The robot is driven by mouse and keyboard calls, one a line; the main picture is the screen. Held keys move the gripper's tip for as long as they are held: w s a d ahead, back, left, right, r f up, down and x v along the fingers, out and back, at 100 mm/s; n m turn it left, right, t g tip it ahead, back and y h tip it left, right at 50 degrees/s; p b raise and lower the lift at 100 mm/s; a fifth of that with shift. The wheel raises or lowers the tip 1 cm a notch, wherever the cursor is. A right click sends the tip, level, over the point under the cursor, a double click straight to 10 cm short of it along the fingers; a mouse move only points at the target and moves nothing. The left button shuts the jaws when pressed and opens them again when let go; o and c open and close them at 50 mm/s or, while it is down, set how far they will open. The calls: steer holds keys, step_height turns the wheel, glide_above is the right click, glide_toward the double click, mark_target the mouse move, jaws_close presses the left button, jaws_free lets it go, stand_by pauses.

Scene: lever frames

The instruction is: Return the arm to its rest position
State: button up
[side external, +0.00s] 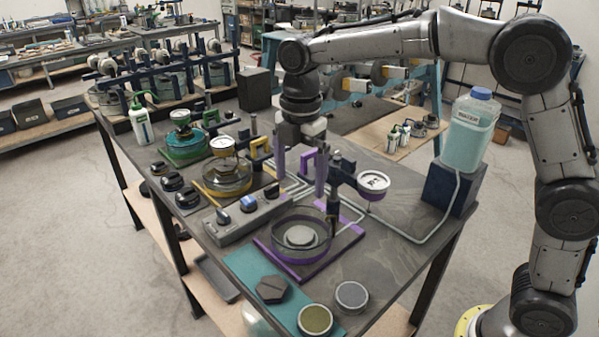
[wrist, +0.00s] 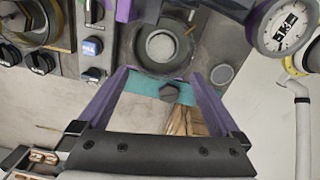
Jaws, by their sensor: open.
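My gripper (side external: 299,180) hangs over the workbench (side external: 375,265), its two purple fingers pointing down and apart. In the wrist view my gripper (wrist: 159,74) is open with nothing between its fingers. In the side view it is above and behind the purple-based lever frame (side external: 298,276), which has a round dish with a pale disc in it. A dial gauge (side external: 373,183) stands at that frame's right and shows large in the wrist view (wrist: 286,27). Whether my fingers touch anything is hard to tell, but I see no contact.
Yellow (side external: 228,180) and green (side external: 186,145) lever frames stand left. A control box (side external: 245,216) with knobs and a blue switch lies in front. A teal mat (side external: 243,264) holds a dark hexagonal weight (side external: 271,289). A liquid bottle (side external: 468,135) stands on a dark block at right, with tubing across the bench.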

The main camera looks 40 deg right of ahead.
steer(key=shift+r, duration=0.2)
steer(key=s+d+r+m+t, duration=0.1)
steer(key=s+d+r, duration=0.1)
steer(key=s+r, duration=0.1)
steer(key=s+d+r+m+t, duration=0.1)
steer(key=s+d+r+m, duration=0.1)
steer(key=s, duration=0.3)
steer(key=s+d+r+m+t, duration=0.1)
steer(key=s+d+r, duration=0.3)
steer(key=shift+s+r+m, duration=0.15)
steer(key=shift+s+m, duration=0.15)
steer(key=shift+m, duration=0.1)
steer(key=s+d+f+m+t, duration=0.2)
steer(key=s+d+f+m, duration=0.1)
steer(key=s+f+m, duration=0.6)
steer(key=s+m, duration=0.4)
steer(key=m, duration=0.2)
steer(key=shift+f, duration=0.2)
